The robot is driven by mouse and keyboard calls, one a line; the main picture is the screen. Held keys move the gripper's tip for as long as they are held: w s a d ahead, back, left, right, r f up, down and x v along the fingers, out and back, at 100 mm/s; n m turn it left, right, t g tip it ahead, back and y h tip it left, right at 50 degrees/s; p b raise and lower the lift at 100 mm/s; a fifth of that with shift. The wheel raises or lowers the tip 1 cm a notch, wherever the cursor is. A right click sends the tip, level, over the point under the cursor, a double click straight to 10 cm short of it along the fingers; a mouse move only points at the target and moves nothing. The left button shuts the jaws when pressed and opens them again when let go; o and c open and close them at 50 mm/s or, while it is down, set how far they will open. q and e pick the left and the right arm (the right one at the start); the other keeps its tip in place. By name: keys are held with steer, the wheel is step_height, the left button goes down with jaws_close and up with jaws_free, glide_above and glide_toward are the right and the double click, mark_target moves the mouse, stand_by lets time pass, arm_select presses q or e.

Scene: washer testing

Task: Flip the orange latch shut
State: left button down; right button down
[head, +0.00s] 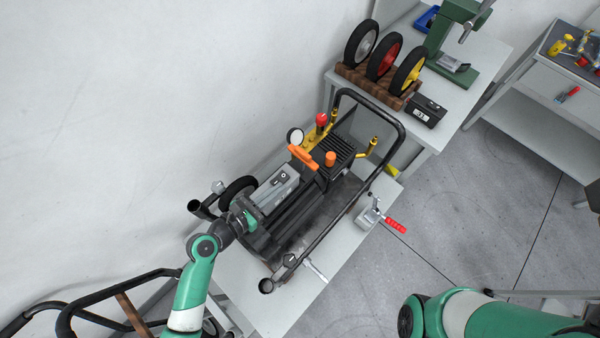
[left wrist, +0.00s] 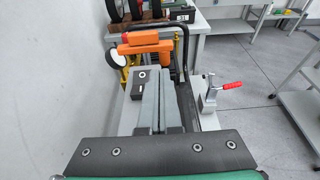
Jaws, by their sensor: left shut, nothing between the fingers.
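The orange latch (head: 303,158) is a bar on top of the dark machine in the black tubular frame, beside a short orange knob (head: 330,158). In the left wrist view orange parts (left wrist: 146,48) lie across the picture just beyond my fingertips; I cannot tell there which piece is the latch. My left gripper (head: 312,180) is shut and empty. Its fingers, also in the left wrist view (left wrist: 155,75), point at the orange parts from the near side, seemingly without touching. My right arm shows at the lower right; its gripper is out of view.
A grey switch box (head: 278,188) sits left of my left fingers. The black frame (head: 385,170) surrounds the machine on the table. A red-handled clamp (head: 380,218) stands at the right. Wheels (head: 384,57) stand in a wooden rack behind. A white wall is at the left.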

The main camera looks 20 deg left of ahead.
mark_target(308, 166)
arm_select(q)
steer(key=shift+w+d, duration=0.1)
